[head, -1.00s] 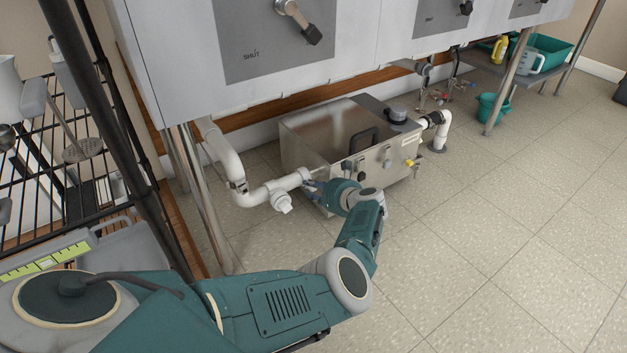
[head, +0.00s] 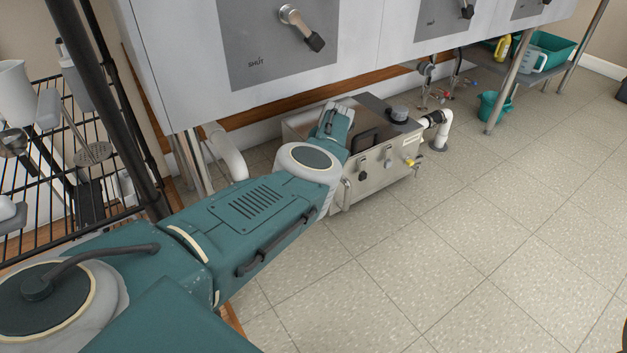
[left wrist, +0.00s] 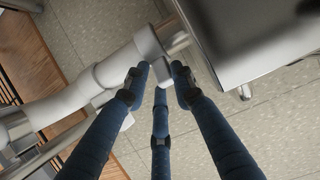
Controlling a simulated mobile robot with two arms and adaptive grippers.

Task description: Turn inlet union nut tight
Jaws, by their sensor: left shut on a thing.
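In the left wrist view the white inlet union nut (left wrist: 151,43) is a collar where the white pipe (left wrist: 62,104) meets a short metal stub on the steel box (left wrist: 265,45). My left gripper (left wrist: 160,78) has its blue fingers at the nut's near side, shut on it; their exact contact is hard to see. In the head view the box (head: 385,170) stands on the floor under the sink. My left arm covers the nut and my left fingers there. Only an upper piece of the inlet pipe (head: 230,160) shows. My right gripper is out of view.
The sink cabinet (head: 180,80) hangs above the box. A wire rack (head: 50,185) with utensils stands at the left, close to my arm. A steel leg (head: 190,160) stands near the pipe. The tiled floor (head: 450,260) at right is clear.

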